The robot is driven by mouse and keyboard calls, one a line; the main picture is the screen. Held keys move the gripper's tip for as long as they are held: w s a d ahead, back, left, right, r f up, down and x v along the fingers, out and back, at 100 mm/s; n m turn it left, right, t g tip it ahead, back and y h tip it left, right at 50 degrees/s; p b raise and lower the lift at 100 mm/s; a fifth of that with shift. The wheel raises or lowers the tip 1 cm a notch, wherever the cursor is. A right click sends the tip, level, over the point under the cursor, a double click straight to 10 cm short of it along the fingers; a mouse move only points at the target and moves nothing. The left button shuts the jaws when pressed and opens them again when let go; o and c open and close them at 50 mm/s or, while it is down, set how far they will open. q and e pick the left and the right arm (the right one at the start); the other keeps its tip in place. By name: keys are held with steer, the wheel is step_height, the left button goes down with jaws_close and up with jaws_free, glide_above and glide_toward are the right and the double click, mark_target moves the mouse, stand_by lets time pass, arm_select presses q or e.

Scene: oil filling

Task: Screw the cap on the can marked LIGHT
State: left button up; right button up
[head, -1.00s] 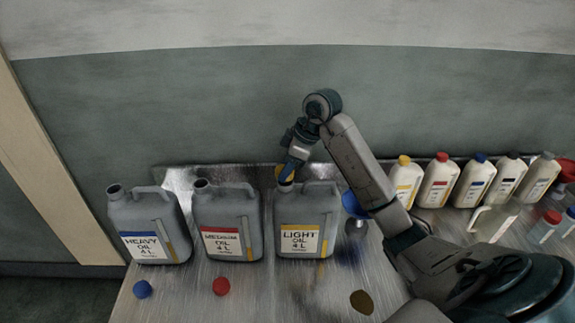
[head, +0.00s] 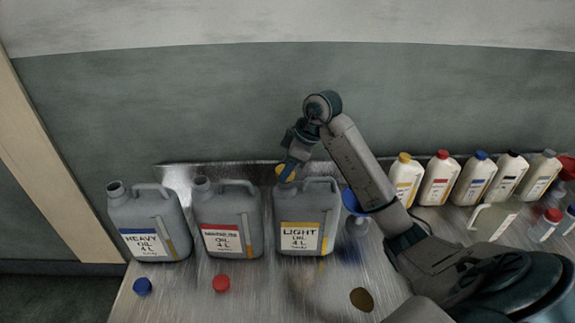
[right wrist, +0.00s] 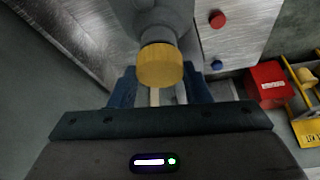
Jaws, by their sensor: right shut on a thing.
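The grey can marked LIGHT (head: 322,208) stands upright, third from the left in the head view. Its yellow cap (head: 281,170) is at the mouth of its neck. My right gripper (head: 287,173) comes down from above and is shut on the cap. In the right wrist view the cap (right wrist: 160,66) sits against the can's grey neck (right wrist: 158,36), between my blue fingers (right wrist: 160,90). Whether the thread is engaged cannot be told. My left gripper is not in view.
The HEAVY can (head: 148,220) and another grey can (head: 228,218) stand open at the left. A blue cap (head: 142,286) and a red cap (head: 221,283) lie before them. A blue funnel (head: 354,202) stands right of the LIGHT can. Several white bottles (head: 438,180) line the back right.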

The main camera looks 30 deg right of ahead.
steer(key=shift+f+b, duration=0.35)
steer(key=shift+f, duration=0.85)
stand_by(0.6)
steer(key=o, duration=1)
steer(key=shift+s+d+r, duration=0.1)
steer(key=shift+d+r, duration=0.1)
steer(key=shift+r, duration=0.25)
steer(key=v, duration=1)
steer(key=shift+s, duration=0.1)
steer(key=shift+f, duration=0.1)
